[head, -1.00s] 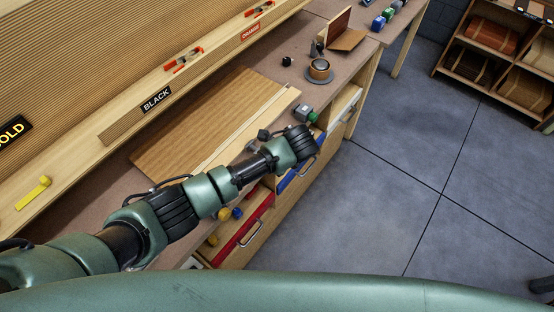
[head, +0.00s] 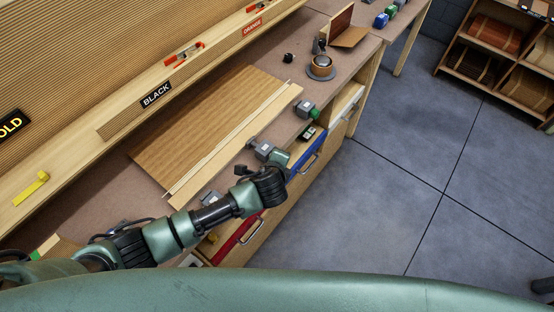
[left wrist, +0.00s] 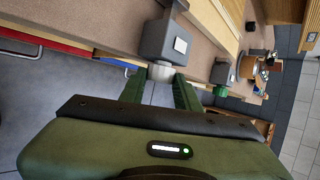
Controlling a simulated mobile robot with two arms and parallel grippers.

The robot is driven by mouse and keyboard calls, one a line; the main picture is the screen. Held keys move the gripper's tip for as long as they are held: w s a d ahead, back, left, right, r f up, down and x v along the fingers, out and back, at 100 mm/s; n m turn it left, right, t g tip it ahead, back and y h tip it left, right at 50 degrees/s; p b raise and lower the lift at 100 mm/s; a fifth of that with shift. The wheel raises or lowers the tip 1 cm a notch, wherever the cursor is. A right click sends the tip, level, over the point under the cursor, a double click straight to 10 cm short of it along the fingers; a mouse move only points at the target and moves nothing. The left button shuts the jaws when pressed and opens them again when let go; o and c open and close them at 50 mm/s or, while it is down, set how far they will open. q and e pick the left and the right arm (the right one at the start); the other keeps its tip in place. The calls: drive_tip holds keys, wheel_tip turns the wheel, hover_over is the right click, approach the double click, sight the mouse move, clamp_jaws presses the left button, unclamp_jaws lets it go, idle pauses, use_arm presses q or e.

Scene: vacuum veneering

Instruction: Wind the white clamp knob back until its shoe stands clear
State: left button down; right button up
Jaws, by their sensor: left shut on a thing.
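In the left wrist view the white clamp knob (left wrist: 160,72) sits on the front of a grey clamp block (left wrist: 166,42) at the bench edge. My left gripper (left wrist: 160,84) is shut on this knob, with a green finger on each side. In the head view the grey block (head: 262,149) shows beside the light wooden strip, and my left gripper (head: 277,160) is in front of it; the knob is hidden there. I cannot tell whether the clamp's shoe touches the strip. My right gripper is not in view.
A light wooden strip (head: 235,144) lies along the brown board (head: 190,122). A clamp with a green knob (head: 312,113) stands to the right, another grey clamp (head: 210,198) to the left. A blue drawer (head: 308,153) and a red drawer (head: 235,240) are below.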

use_arm(q)
drive_tip(key=shift+a, duration=0.1)
idle(0.5)
drive_tip(key=c, duration=1)
unclamp_jaws()
drive_tip(key=shift+b+v, duration=0.8)
drive_tip(key=shift+v, duration=3.05)
drive_tip(key=shift+s+a+f, duration=0.15)
drive_tip(key=shift+c, duration=0.2)
